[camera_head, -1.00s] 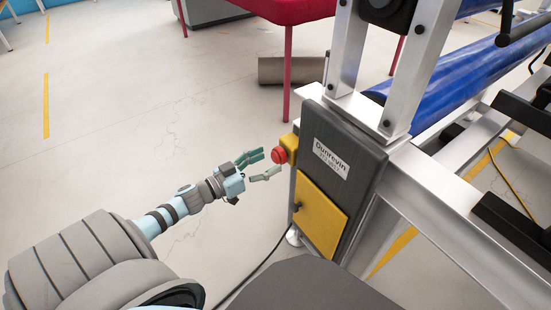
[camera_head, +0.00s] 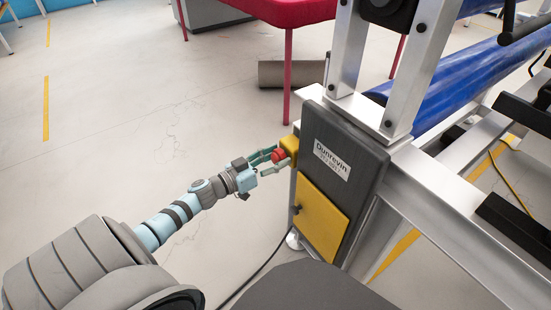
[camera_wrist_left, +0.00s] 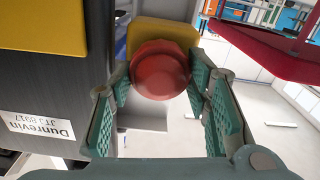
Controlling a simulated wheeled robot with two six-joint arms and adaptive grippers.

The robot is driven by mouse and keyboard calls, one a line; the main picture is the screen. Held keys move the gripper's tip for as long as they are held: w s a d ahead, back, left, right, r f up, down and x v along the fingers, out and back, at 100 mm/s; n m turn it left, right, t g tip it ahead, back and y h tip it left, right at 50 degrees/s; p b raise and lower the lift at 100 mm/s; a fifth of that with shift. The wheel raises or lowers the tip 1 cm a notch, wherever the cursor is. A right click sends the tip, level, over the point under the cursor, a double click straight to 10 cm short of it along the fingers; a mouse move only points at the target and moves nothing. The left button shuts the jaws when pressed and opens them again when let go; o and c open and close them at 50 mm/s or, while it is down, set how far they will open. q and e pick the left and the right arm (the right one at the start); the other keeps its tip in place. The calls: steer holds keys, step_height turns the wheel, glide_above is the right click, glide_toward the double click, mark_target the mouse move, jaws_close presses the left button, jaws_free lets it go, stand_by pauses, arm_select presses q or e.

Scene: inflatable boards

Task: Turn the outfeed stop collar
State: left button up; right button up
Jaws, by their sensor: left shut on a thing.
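The outfeed stop collar is a round red knob (camera_head: 278,156) on a small yellow housing (camera_head: 290,144), at the upper left edge of the dark machine panel. My left gripper (camera_head: 275,159) has its green-grey fingers on either side of the knob and is shut on it. In the left wrist view the red knob (camera_wrist_left: 160,70) sits between the two ribbed finger pads, with the yellow housing (camera_wrist_left: 160,32) just behind it. Parts of the knob's sides are hidden by the fingers. My right gripper is not in view.
The dark panel (camera_head: 345,140) bears a white Dunrevin label (camera_head: 331,159) and a yellow door (camera_head: 320,216) below the knob. Metal uprights and a blue roller (camera_head: 450,75) stand to the right. A red table (camera_head: 285,10) stands behind. The floor at left is clear.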

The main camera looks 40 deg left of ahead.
arm_select(q)
steer(key=shift+m, duration=0.3)
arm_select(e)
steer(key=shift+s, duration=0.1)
arm_select(q)
steer(key=shift+m+p, duration=0.3)
steer(key=shift+m, duration=0.2)
steer(key=shift+d+m+p, duration=0.1)
steer(key=shift+m+p, duration=0.35)
steer(key=shift+m, duration=1.75)
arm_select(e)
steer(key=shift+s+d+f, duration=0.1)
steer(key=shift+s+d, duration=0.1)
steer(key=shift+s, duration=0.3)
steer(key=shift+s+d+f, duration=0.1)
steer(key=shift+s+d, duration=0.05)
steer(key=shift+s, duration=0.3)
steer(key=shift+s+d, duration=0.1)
arm_select(q)
steer(key=o, duration=1.2)
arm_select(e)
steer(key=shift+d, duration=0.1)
